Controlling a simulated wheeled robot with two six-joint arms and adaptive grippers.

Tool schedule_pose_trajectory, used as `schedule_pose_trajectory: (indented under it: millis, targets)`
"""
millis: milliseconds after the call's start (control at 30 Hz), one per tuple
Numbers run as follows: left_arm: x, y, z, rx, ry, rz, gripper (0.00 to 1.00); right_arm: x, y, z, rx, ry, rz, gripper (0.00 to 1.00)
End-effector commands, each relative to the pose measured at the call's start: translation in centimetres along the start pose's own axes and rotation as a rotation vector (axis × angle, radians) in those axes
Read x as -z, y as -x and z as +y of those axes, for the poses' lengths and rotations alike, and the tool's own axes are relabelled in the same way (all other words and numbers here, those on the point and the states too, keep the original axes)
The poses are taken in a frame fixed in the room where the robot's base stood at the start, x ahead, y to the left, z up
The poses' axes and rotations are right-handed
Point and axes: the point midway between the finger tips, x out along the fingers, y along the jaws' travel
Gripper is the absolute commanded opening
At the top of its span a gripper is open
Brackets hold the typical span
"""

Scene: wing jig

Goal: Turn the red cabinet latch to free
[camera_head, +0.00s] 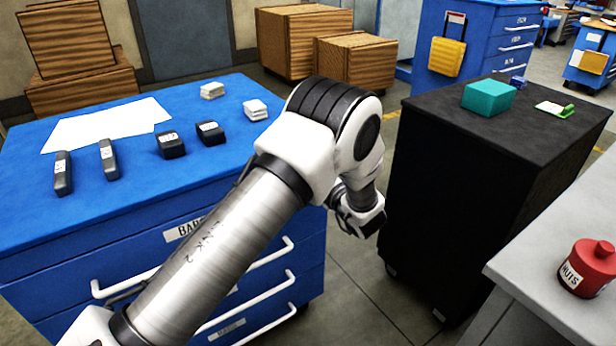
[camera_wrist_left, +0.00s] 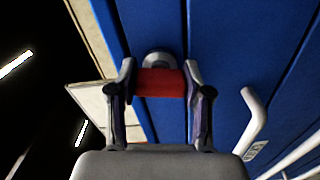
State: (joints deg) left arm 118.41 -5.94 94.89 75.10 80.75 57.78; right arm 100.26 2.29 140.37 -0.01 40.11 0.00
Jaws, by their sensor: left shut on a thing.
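The red latch (camera_wrist_left: 160,83) shows in the left wrist view, in front of a grey round mount (camera_wrist_left: 158,58) on a blue cabinet face (camera_wrist_left: 157,20). My left gripper (camera_wrist_left: 160,82) has one finger on each side of the latch and is shut on it. In the head view my left arm reaches across the blue cabinet (camera_head: 215,215), and its wrist hangs low at the cabinet's right side. The latch and the left fingertips are hidden there. My right gripper is not in view.
Several dark and light blocks and white paper (camera_head: 105,125) lie on the blue cabinet. A black cabinet (camera_head: 480,190) stands right of my arm, with a teal box (camera_head: 489,96) on top. A red nuts container (camera_head: 588,268) sits on the grey bench (camera_head: 560,215).

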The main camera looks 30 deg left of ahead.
Motion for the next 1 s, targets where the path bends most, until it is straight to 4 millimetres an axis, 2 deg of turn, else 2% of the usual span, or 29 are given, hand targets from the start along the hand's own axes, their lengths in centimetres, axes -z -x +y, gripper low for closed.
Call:
schedule_pose_trajectory:
  millis: [33,300,900,933,967,1000]
  targets:
    - [-0.1,0.0,-0.4,0.0,0.03,0.0,0.15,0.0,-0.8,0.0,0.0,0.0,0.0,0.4]
    - [0.0,0.0,-0.2,0.0,0.159,0.0,0.15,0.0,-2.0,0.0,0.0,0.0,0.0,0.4]
    - [0.0,0.0,-0.1,0.001,0.199,0.0,0.15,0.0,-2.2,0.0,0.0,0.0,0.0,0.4]
    - [0.0,0.0,-0.1,0.001,0.199,0.0,0.6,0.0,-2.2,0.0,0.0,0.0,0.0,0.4]
    - [0.0,0.0,-0.1,0.001,0.199,0.0,0.71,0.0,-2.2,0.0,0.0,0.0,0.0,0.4]
    - [0.0,0.0,-0.1,0.001,0.199,0.0,0.75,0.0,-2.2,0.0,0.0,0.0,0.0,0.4]
